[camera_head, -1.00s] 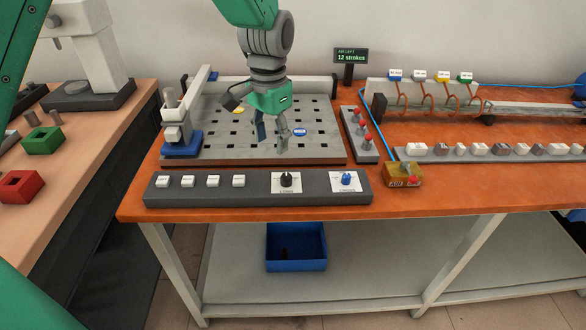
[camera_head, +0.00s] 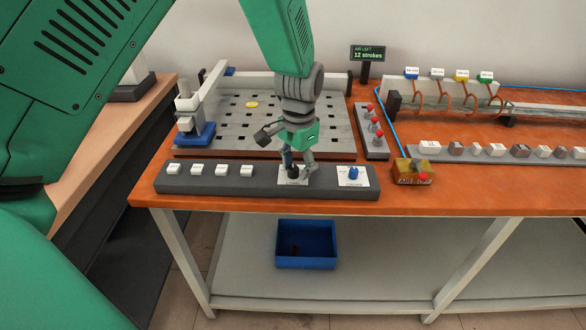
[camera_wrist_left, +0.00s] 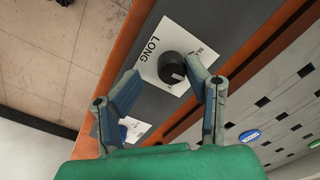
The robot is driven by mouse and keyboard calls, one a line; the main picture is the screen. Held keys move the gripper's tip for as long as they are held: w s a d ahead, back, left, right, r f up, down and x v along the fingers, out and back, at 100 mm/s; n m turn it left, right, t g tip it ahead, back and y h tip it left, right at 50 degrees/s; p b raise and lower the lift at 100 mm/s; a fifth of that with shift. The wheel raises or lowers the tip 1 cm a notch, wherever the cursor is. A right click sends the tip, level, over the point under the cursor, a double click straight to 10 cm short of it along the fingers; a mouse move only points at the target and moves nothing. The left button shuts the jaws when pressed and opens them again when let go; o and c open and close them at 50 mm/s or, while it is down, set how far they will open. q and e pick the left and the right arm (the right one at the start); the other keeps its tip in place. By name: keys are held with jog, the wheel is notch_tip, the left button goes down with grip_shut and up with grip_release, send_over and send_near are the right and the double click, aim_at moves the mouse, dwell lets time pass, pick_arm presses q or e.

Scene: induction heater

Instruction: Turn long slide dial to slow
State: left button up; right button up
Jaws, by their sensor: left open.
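The long slide dial is a black knob (camera_wrist_left: 175,68) on a white plate marked LONG in the left wrist view, on the dark grey control panel (camera_head: 215,188). In the head view the black knob (camera_head: 293,172) is partly hidden by my left gripper (camera_head: 298,165). My left gripper also shows in the left wrist view (camera_wrist_left: 166,86). Its two fingers are open, one to each side of the knob; I cannot tell whether they touch it. A light pointer mark shows on the knob. The blue dial (camera_head: 353,173) sits to the right on its own white plate. My right gripper is not in view.
Several white buttons (camera_head: 220,169) line the panel's left part. A perforated plate (camera_head: 220,135) lies behind it. A block with red-topped levers (camera_head: 373,132) and a yellow air box (camera_head: 414,172) stand to the right. A blue bin (camera_head: 306,262) is on the lower shelf.

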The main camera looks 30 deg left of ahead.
pick_arm(q)
jog(key=shift+w+d+f, duration=0.15)
jog(key=shift+w+d, duration=0.05)
jog(key=shift+d, duration=0.4)
jog(key=shift+a+f, duration=0.1)
jog(key=shift+a, duration=0.25)
jog(key=a, duration=0.3)
jog(key=shift+s+f, duration=0.1)
jog(key=shift+f, duration=0.15)
jog(key=c, duration=1)
jog(key=shift+d+r, duration=0.3)
jog(key=shift+d, duration=0.65)
grip_shut()
jog(key=shift+a+f, duration=0.1)
jog(key=shift+a, duration=0.45)
jog(key=shift+d, duration=0.35)
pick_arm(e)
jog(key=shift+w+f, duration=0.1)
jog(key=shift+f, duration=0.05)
